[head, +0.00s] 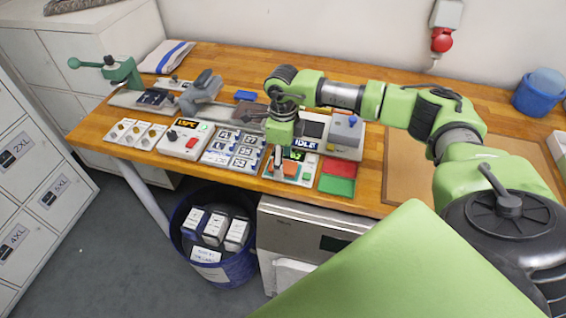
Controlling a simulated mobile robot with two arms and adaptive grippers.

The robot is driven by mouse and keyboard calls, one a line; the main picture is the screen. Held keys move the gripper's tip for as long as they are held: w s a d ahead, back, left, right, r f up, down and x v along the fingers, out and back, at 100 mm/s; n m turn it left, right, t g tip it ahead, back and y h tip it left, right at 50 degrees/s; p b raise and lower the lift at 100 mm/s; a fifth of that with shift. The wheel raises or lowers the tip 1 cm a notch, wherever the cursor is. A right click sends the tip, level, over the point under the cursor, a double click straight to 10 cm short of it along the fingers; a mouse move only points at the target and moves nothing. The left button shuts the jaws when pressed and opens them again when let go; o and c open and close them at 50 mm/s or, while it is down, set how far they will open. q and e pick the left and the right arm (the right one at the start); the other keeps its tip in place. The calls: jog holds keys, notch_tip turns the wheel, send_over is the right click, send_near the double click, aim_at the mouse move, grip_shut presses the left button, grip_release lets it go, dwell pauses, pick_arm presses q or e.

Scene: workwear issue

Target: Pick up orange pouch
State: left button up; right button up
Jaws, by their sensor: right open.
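A small orange item (291,169), which looks like the orange pouch, lies on a pale device (307,178) near the front edge of the wooden bench (235,70). My right gripper (281,163) points down just above and beside the orange item. It is open, and its fingers partly hide the device and the item. I cannot tell whether a finger touches the item. My left gripper is not in view.
A red pad (340,167) and a green pad (336,185) lie right of the device. A panel with number tiles (233,150) and a grey box with a red button (186,138) stand left. A blue bin (220,270) with boxes stands below on the floor.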

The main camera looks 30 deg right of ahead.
jog(key=shift+f, duration=0.55)
jog(key=c, duration=1.3)
jog(key=shift+r, duration=0.1)
